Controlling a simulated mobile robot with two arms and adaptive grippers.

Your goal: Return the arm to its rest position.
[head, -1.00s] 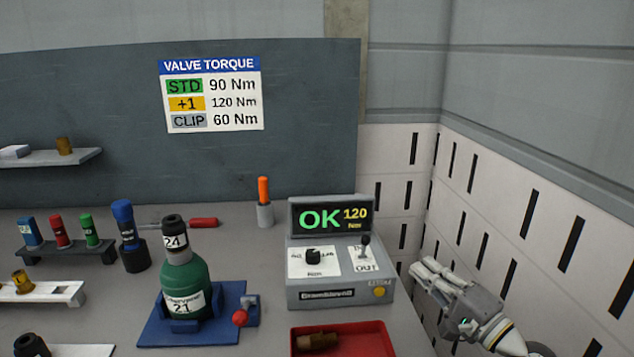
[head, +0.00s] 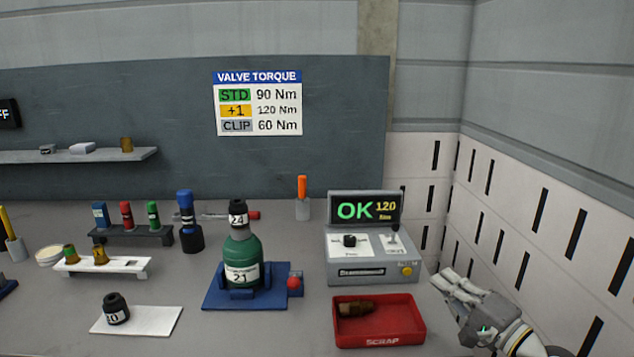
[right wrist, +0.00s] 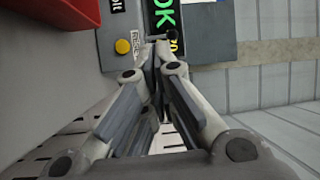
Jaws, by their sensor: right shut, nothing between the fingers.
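My right gripper (head: 457,281) is shut and empty. In the head view it hangs at the right, to the right of the red scrap tray and in front of the grey torque unit (head: 372,272), apart from both. The right wrist view also shows the closed fingers (right wrist: 155,50), with the torque unit beyond them. The unit's screen reads OK 120 Nm. A green cylinder (head: 242,258) marked 21, with a black valve marked 24 on top, stands upright in a blue holder (head: 215,297). My left gripper is not in view.
The red scrap tray (head: 412,325) holds a brass piece (head: 356,309). A black valve (head: 116,309) sits on a white plate (head: 150,321). Racks with coloured tools and brass fittings stand at the left. A wall closes off the right side. Bench between plate and tray is clear.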

